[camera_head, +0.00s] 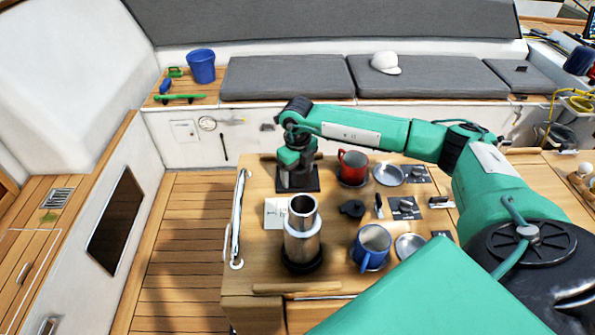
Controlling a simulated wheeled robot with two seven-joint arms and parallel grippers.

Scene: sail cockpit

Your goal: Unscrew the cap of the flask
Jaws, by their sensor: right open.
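The steel flask (302,246) stands upright near the left front of the wooden table, on a dark round base. Its narrower top is a steel cylinder with a dark, hollow-looking upper end. A small black round piece (352,209) lies on the table to its right; I cannot tell whether it is the flask's cap. My right gripper (297,183) points down over a dark square mat (312,185), behind the flask and apart from it. It is open, and I see nothing held in it. My left gripper is out of view.
A red mug (352,166) stands right of my right gripper and a blue mug (371,246) right of the flask. Metal plates (389,174) and small items lie further right. A rail (237,220) runs along the table's left edge. The floor left of it is clear.

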